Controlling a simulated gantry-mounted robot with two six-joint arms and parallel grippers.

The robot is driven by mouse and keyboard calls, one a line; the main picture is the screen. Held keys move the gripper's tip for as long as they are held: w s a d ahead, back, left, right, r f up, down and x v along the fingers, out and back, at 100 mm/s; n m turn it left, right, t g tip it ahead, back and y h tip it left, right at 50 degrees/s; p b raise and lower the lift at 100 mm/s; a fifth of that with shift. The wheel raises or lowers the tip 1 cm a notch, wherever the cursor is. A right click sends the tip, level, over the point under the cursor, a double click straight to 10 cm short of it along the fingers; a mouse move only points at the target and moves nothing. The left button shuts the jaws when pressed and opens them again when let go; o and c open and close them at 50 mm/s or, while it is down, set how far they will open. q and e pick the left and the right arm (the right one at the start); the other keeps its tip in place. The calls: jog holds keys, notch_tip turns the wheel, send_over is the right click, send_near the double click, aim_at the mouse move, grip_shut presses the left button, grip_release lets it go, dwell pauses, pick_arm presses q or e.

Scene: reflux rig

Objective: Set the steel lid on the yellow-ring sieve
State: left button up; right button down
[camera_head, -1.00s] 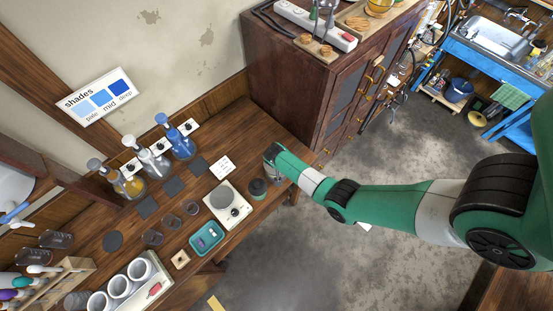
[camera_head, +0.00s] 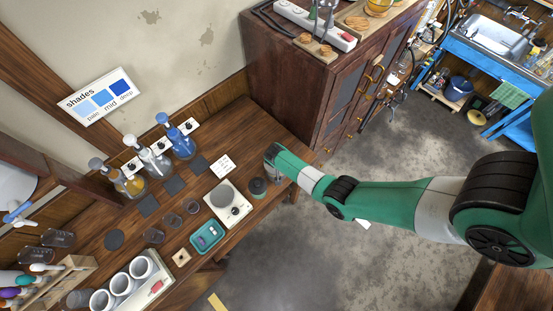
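My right arm reaches in from the right, and its gripper (camera_head: 271,160) is over the far right end of the wooden bench. The gripper's end is small and partly hidden by its own wrist, so I cannot tell whether it is open or shut, or holds anything. A small round dark jar-like thing (camera_head: 258,187) stands on the bench just below and left of the gripper. I cannot make out a steel lid or a yellow-ring sieve for certain on the bench. My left gripper is not in view.
A white plate device with a grey disc (camera_head: 224,200), a teal tray (camera_head: 207,236), a white block of cups (camera_head: 134,282) and several pump bottles (camera_head: 180,141) crowd the bench (camera_head: 245,125). A tall cabinet (camera_head: 290,70) stands behind the gripper.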

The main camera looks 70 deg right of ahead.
jog(key=shift+f, duration=0.15)
jog(key=shift+f, duration=0.3)
jog(key=c, duration=0.5)
grip_release()
